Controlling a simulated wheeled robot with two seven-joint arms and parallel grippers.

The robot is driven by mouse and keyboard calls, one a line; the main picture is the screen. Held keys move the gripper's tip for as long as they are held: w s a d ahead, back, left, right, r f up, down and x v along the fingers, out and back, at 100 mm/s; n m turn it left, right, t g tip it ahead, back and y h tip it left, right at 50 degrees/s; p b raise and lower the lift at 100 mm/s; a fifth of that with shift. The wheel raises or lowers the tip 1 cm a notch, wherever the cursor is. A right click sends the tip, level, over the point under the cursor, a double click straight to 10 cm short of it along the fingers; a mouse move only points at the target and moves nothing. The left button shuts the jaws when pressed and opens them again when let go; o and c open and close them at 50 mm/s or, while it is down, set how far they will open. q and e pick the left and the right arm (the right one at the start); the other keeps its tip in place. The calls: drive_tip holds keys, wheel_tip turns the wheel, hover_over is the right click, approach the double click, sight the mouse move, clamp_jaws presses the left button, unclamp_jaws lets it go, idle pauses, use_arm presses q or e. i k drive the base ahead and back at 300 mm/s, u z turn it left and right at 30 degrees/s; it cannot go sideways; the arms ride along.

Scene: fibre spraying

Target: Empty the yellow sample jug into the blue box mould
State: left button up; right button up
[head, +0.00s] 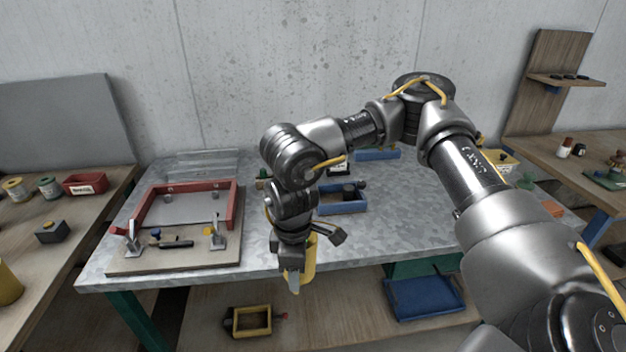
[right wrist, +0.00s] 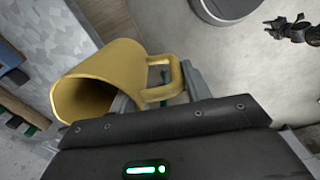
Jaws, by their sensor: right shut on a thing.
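My right gripper (head: 293,268) is shut on the yellow sample jug (head: 309,262) near the table's front edge, partly covering it in the head view. In the right wrist view the jug (right wrist: 100,85) has its handle at the jaws and its open mouth facing lower left. The inside that shows looks bare; its bottom is hidden. The blue box mould (head: 343,210) sits on the metal table, behind and right of the jug, partly hidden by my arm. The jug is apart from it. My left gripper is not in view.
A red frame (head: 187,188) on a board with clamps fills the table's left side. Another blue box (head: 378,154) is at the back. A yellow box (head: 250,321) and a blue bin (head: 424,298) are below. The tabletop right of the mould is clear.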

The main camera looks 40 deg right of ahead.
sight(333, 199)
drive_tip(key=z, duration=0.05)
drive_tip(key=i, duration=1.45)
drive_tip(key=z, duration=0.6)
